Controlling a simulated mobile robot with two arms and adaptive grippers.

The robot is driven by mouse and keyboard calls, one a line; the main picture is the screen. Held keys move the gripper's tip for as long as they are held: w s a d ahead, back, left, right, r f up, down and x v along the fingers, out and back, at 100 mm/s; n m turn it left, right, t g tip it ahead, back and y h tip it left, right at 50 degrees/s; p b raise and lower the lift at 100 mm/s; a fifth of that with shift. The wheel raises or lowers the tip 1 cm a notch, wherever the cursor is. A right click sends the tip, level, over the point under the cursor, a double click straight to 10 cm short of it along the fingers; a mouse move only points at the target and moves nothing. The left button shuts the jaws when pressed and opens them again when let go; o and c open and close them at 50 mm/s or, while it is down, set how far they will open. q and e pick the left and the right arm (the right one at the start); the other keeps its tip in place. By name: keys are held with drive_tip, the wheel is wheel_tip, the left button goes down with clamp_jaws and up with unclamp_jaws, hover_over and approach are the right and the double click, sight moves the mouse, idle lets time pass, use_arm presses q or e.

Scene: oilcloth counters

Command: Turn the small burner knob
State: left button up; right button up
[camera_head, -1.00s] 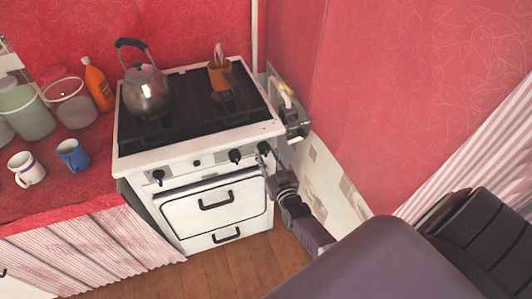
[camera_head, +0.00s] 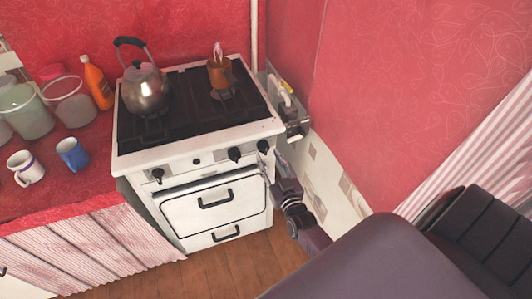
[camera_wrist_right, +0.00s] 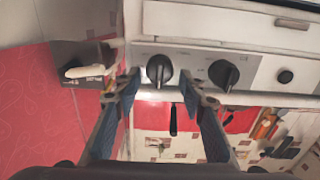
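The white stove (camera_head: 196,139) has black knobs along its front panel. The rightmost knob (camera_head: 262,146) is beside my right gripper (camera_head: 268,163). In the right wrist view, which is upside down, this knob (camera_wrist_right: 159,70) shows between the two fingertips of my right gripper (camera_wrist_right: 160,78). The fingers are apart, one on each side of the knob; I cannot tell whether they touch it. A second knob (camera_wrist_right: 224,74) is just right of the fingers there, and it shows in the head view (camera_head: 234,153). A third knob (camera_head: 157,175) is at the panel's left. My left gripper is not in view.
A metal kettle (camera_head: 145,92) and a copper pot (camera_head: 220,74) stand on the black cooktop (camera_head: 185,118). A metal box (camera_head: 292,122) sits on the wall close right of the stove. Mugs (camera_head: 72,154) and jars stand on the red left counter. Oven handles (camera_head: 216,199) project below the knobs.

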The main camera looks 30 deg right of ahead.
drive_tip(key=v, duration=0.8)
drive_tip(key=shift+s, duration=0.2)
